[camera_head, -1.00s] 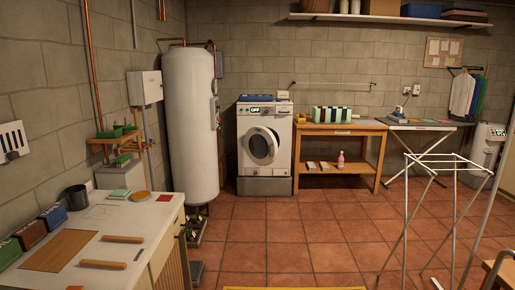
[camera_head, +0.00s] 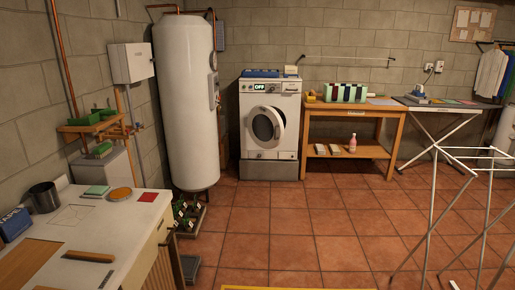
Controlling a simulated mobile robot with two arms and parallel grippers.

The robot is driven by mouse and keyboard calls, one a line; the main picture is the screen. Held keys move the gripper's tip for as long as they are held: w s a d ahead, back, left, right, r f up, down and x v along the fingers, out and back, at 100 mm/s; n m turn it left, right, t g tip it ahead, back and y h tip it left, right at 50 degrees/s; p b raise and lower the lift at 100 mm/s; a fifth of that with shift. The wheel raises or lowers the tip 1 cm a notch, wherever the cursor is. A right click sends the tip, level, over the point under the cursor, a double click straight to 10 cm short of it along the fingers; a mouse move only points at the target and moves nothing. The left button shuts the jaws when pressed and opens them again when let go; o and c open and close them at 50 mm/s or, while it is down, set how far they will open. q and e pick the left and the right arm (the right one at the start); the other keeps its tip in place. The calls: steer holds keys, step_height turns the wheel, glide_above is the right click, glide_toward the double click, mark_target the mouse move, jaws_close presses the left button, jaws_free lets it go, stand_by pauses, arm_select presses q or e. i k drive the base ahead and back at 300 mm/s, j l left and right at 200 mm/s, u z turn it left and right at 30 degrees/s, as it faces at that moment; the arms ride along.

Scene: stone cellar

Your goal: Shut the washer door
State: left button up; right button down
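The white washer (camera_head: 270,122) stands on a grey plinth against the back wall, a little right of the tall white tank. Its display reads OFF. Its round washer door (camera_head: 267,124), dark in the middle with a pale rim, appears to stand ajar, swung out to the right of the opening. Neither of my grippers shows in the head view, so nothing of mine is touching the door.
A tall white tank (camera_head: 187,104) stands left of the washer, with small plants (camera_head: 187,212) at its foot. A wooden table (camera_head: 357,112) is on the right. A drying rack (camera_head: 432,215) stands front right, a workbench (camera_head: 125,232) front left. The tiled floor (camera_head: 295,232) between is clear.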

mark_target(265, 124)
steer(key=i+z, duration=0.35)
steer(key=i, duration=1.9)
